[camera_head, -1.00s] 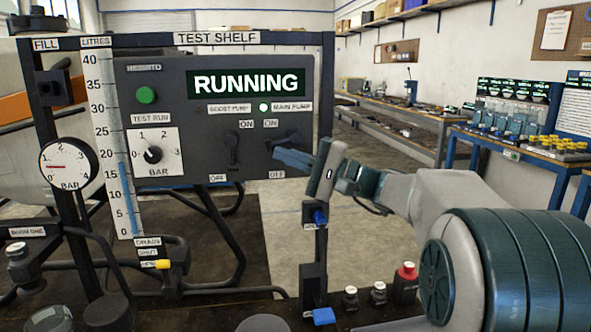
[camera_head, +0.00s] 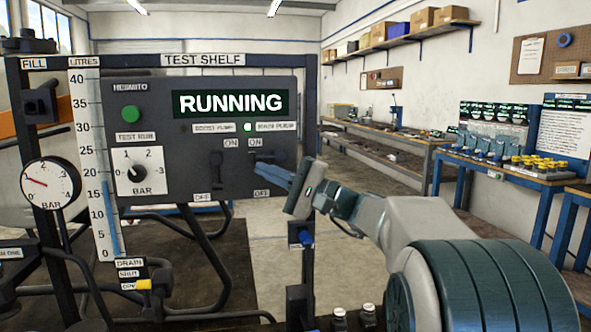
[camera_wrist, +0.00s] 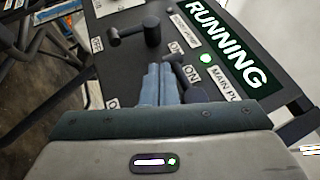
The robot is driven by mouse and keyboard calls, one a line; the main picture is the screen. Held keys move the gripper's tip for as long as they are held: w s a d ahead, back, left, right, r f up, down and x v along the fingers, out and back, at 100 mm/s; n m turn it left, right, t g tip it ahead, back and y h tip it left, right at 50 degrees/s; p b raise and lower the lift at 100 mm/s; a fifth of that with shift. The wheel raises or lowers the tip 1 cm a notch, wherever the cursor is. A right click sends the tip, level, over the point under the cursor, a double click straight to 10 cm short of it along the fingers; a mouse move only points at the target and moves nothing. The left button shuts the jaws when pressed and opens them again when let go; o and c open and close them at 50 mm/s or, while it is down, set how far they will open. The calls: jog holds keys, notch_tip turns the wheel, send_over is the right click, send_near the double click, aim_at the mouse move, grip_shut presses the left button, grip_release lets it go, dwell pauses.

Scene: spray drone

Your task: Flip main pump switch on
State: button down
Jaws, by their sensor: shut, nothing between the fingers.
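The main pump switch (camera_head: 264,157) is on the right side of the dark control panel (camera_head: 178,178), between its ON and OFF labels. In the wrist view, the visible part of the main pump switch (camera_wrist: 187,90) lies near an ON label; the rest is hidden by my fingers. My gripper (camera_head: 262,171) is shut and empty, its blue fingertips right at the switch. It also shows in the wrist view (camera_wrist: 161,72). Contact cannot be made out. The lamp (camera_head: 248,127) beside the MAIN PUMP label is lit green. The display (camera_head: 230,103) reads RUNNING.
The boost pump switch (camera_head: 216,170) hangs toward OFF, left of the main one. A green button (camera_head: 131,114) and a pressure dial (camera_head: 137,173) sit further left. A dark post with a blue valve (camera_head: 305,237) stands below my gripper. Benches stand at the right.

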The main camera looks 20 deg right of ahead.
jog(key=s+d+f+b, duration=0.3)
jog(key=s+d+f, duration=0.2)
jog(key=d+f, duration=0.2)
jog(key=shift+s+d+f, duration=0.35)
jog(key=shift+d+f, duration=0.05)
dwell(0.5)
